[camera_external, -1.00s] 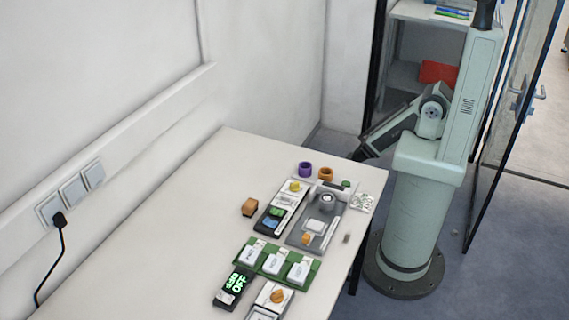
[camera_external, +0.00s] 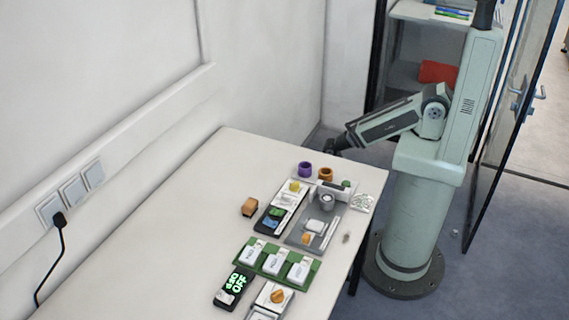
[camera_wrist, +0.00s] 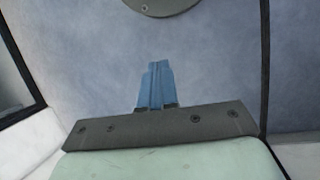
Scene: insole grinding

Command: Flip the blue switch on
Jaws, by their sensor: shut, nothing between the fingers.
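A black switch panel (camera_external: 262,226) lies on the table in the external view. It carries a small blue switch (camera_external: 271,224) with a green one (camera_external: 277,212) just above it. They are too small to tell their positions. My gripper (camera_external: 329,147) is a dark shape at the end of my arm, near the table's far right corner. It is well apart from the panel. In the wrist view its blue fingers (camera_wrist: 156,68) are pressed together with nothing between them. The switch does not show in the wrist view.
A grey tray (camera_external: 297,238) with small parts sits right of the panel. A green board (camera_external: 283,279) with white blocks and a black ON/OFF display (camera_external: 233,288) lie nearer. Purple (camera_external: 305,169) and orange (camera_external: 326,174) rings stand behind. The table's left part (camera_external: 170,240) is clear.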

